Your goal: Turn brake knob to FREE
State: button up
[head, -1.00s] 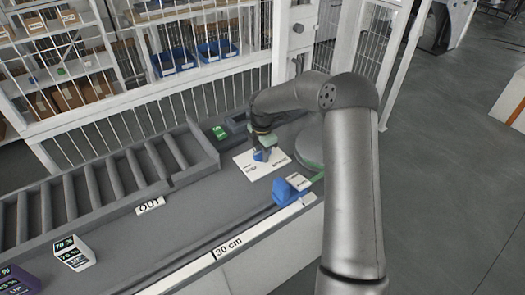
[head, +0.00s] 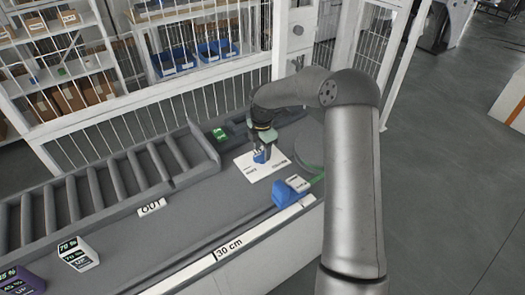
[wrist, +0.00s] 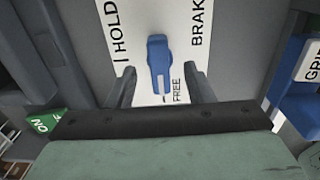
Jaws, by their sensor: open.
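The blue brake knob (wrist: 158,62) stands on a white plate (wrist: 183,25) with black print reading I HOLD, BRAK and FREE. In the wrist view the knob is long and upright in the picture, its narrow lower end near the small FREE print. My gripper (wrist: 162,92) is open, with one finger left and one right of the knob's lower end. A gap shows on both sides. In the head view my gripper (head: 262,143) is over the plate (head: 248,168), and the knob (head: 260,157) shows partly below the fingers.
A blue block with a white label (head: 287,192) stands right of the plate, near the counter's front edge. A green ON sign (head: 220,134) lies behind left. Rollers (head: 110,190) and an OUT label (head: 152,207) are left. The grey counter before the plate is clear.

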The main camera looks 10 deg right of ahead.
aim_at(262, 153)
notch_tip(262, 153, up, 6)
jog(key=p, duration=0.3)
dwell(0.5)
